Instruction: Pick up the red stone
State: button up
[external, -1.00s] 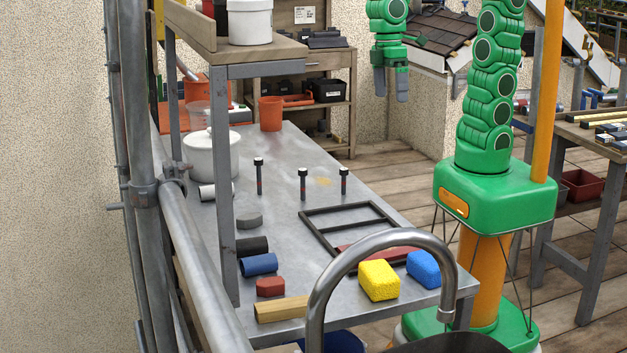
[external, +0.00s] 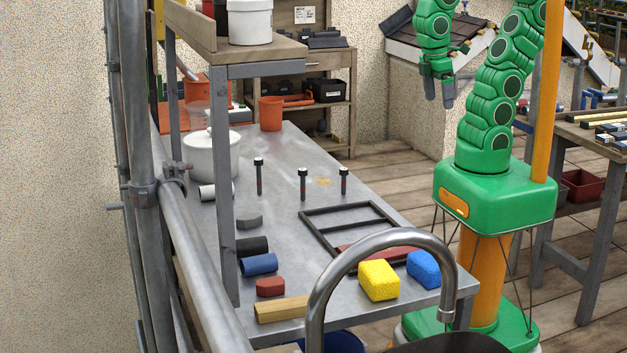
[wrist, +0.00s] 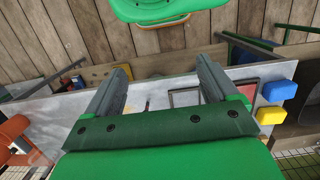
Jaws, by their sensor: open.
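The red stone (external: 270,286) is a small dark red block with cut corners. It lies near the front left of the grey metal table (external: 290,235) in the external view, between a blue cylinder (external: 259,264) and a wooden block (external: 282,309). My gripper (external: 439,97) is open and empty, high up beyond the table's right side and far from the stone. In the wrist view my two fingers (wrist: 160,75) stand wide apart with nothing between them. I cannot make out the red stone in the wrist view.
A dark frame (external: 349,232) with a flat red piece (external: 370,254), a yellow sponge (external: 379,280) and a blue sponge (external: 423,269) lie on the right. Several upright black-topped bolts (external: 303,185) stand mid-table. A grey post (external: 225,190) and a curved pipe (external: 385,240) rise in front.

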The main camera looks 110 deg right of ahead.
jog(key=shift+c, duration=1.2)
